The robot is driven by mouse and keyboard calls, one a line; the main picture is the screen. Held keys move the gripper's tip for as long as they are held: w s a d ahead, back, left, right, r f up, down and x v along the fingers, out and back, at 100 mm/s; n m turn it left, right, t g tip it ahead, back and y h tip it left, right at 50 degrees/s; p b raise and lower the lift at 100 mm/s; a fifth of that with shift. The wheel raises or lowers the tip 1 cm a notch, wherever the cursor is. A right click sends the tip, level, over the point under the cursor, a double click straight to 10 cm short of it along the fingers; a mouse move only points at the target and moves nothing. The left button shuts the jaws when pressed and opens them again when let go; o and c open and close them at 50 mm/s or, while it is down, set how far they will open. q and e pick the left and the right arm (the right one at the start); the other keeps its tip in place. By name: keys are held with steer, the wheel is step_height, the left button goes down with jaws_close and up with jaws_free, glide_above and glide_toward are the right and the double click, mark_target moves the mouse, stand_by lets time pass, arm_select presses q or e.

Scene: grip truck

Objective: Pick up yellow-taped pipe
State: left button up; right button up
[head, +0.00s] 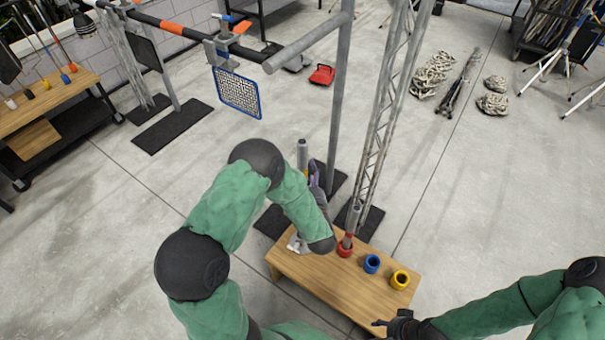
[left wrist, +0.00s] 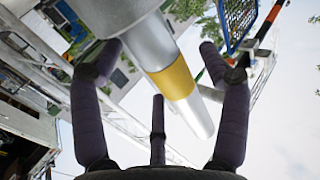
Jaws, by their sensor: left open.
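The yellow-taped pipe (left wrist: 172,78) is a grey pipe with a yellow band. It runs slantwise between the spread dark fingers of my left gripper (left wrist: 158,58), and I see no finger closed on it. In the head view a grey pipe end (head: 302,156) stands up beside my left gripper (head: 315,180), which my green arm partly hides; no yellow band shows there. My right gripper (head: 396,322) is a dark shape by the near right edge of the table, and its fingers are unclear.
The wooden table (head: 318,288) bears a red ring (head: 345,250) with an upright pipe (head: 351,226) in it, a blue ring (head: 372,264) and a yellow ring (head: 400,280). A lattice truss (head: 387,110) and an upright post (head: 338,100) stand close behind.

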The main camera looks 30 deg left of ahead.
arm_select(q)
steer(key=shift+w+a+r, duration=0.1)
steer(key=shift+w+a, duration=0.25)
steer(key=shift+w, duration=0.05)
steer(key=c, duration=1.5)
steer(key=shift+o, duration=0.2)
steer(key=shift+r, duration=0.1)
